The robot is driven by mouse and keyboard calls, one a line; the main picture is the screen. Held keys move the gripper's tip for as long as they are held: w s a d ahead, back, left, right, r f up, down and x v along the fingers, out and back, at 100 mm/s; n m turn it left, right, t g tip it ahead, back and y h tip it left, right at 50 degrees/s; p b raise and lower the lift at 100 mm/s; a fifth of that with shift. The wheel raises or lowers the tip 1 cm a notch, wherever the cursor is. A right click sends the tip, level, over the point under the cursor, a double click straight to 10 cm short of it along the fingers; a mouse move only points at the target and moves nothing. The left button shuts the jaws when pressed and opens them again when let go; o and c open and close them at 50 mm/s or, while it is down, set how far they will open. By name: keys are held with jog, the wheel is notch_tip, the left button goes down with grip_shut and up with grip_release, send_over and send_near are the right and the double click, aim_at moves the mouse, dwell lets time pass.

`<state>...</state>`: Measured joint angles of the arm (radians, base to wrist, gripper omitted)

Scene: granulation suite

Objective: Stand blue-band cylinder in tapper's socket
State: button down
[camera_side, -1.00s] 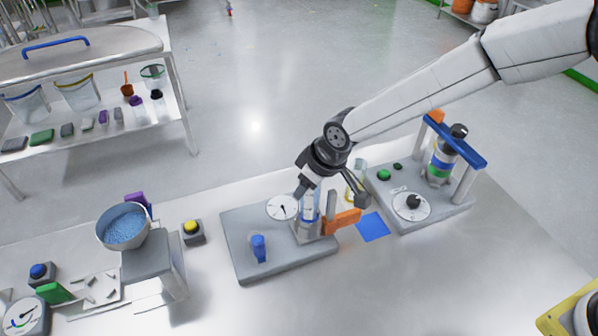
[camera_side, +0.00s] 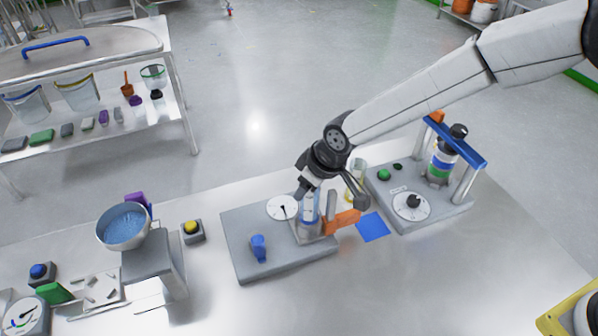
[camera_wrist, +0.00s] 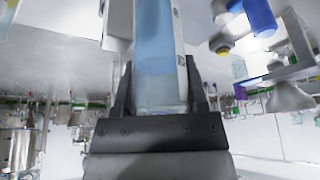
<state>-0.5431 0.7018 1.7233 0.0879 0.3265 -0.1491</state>
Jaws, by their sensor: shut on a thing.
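The blue-band cylinder (camera_side: 309,208) is a clear upright tube with bluish lower parts, at the tapper's socket (camera_side: 316,235). From here I cannot tell whether its foot is seated in the socket or just above it.
The orange part (camera_side: 342,221) is close beside the socket on the right. A blue square (camera_side: 373,227) lies between the tapper and a second device with a blue crossbar (camera_side: 457,146). A bowl of blue granules (camera_side: 123,228) stands at left.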

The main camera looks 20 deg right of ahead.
aim_at(307, 197)
jog(key=shift+f, duration=1.85)
dwell(1.6)
jog(key=shift+c, duration=0.2)
grip_release()
jog(key=shift+o, duration=0.2)
jog(key=shift+r, duration=0.15)
notch_tip(307, 197, up, 8)
dwell(1.4)
jog(key=s+d+r+m+h, duration=0.1)
jog(key=s+d+m, duration=0.3)
jog(key=d, duration=1.2)
jog(key=s+d+m+g+h, duration=0.1)
jog(key=s+d+m, duration=0.2)
jog(key=s+d, duration=0.9)
jog(key=shift+s+d+f+h, duration=0.2)
jog(key=shift+s+h, duration=0.1)
jog(key=shift+s, duration=0.65)
